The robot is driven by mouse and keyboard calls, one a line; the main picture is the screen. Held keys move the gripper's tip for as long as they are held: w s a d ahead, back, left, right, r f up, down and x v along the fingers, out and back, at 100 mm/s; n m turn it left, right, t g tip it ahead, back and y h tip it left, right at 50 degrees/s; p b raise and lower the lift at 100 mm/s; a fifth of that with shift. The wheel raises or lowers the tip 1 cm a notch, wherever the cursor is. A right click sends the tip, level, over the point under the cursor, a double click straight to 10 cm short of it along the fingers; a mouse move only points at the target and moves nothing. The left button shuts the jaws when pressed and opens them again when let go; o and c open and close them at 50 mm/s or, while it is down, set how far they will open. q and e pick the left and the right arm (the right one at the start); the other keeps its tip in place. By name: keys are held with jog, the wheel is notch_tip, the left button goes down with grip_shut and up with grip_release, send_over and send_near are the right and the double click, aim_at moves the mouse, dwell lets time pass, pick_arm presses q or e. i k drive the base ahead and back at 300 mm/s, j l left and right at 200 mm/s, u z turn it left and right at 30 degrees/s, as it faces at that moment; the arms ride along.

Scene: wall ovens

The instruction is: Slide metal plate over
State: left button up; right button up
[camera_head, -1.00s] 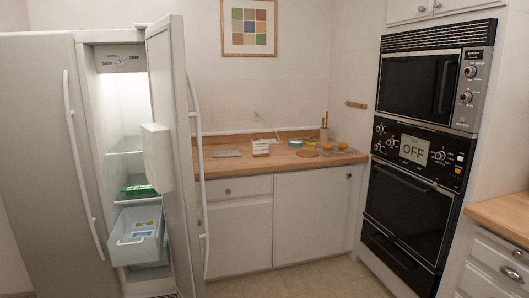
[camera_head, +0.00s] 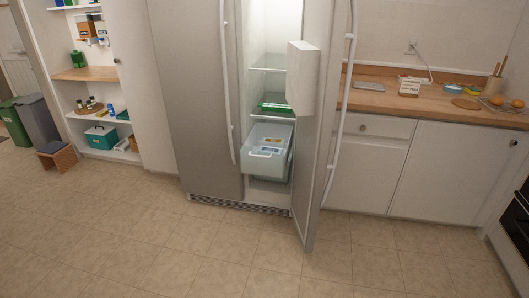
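A flat grey metal-looking plate (camera_head: 368,86) lies on the wooden counter (camera_head: 430,104), just right of the open fridge door (camera_head: 318,130). It is small in the view, and I cannot be sure that it is the metal plate. Neither of my grippers shows in the head view.
The fridge's right door stands open into the room, and a clear drawer (camera_head: 268,160) is pulled out inside. Small boxes (camera_head: 410,86), a round board (camera_head: 466,103) and oranges (camera_head: 497,101) sit on the counter. The tiled floor (camera_head: 200,245) in front is clear.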

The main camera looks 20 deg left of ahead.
aim_at(357, 84)
jog(key=i+j, duration=0.45)
jog(key=i+j+u, duration=0.1)
jog(key=i+j, duration=0.35)
jog(key=i, duration=0.2)
jog(key=i+j, duration=0.4)
jog(key=i, duration=0.15)
jog(key=i+j+u, duration=0.1)
jog(key=i+j, duration=0.3)
jog(key=i, duration=0.2)
jog(key=k+l+z, duration=0.25)
jog(key=l, duration=0.4)
jog(key=l+z, duration=0.25)
jog(key=l, duration=0.4)
